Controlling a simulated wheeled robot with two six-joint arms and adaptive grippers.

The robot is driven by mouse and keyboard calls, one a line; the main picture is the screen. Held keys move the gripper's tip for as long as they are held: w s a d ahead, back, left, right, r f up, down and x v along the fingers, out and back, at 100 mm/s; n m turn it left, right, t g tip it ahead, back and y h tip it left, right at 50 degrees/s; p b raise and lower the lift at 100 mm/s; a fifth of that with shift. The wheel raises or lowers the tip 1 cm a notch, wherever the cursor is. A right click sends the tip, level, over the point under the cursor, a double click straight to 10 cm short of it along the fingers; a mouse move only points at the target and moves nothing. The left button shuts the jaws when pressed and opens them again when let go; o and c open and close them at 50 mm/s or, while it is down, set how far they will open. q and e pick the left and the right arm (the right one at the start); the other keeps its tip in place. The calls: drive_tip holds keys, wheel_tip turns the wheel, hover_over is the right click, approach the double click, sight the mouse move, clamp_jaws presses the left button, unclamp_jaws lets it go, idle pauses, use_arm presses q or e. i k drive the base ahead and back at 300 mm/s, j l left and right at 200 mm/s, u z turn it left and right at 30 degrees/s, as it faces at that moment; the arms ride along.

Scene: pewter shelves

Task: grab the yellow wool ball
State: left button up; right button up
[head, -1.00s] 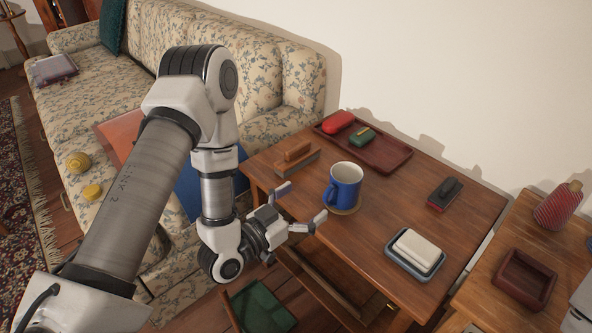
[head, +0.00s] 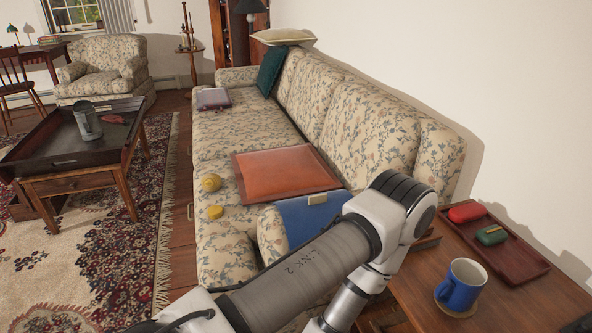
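My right gripper is not in view.
An orange folder or cushion (head: 285,172) lies beside the ball; a blue item (head: 310,218) hangs over the sofa arm. The side table (head: 520,300) holds a blue mug (head: 461,284) and a red-brown tray (head: 517,262). A coffee table (head: 70,150) stands left, with open floor between.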

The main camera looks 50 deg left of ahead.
sight(211, 183)
drive_tip(key=u, duration=2.25)
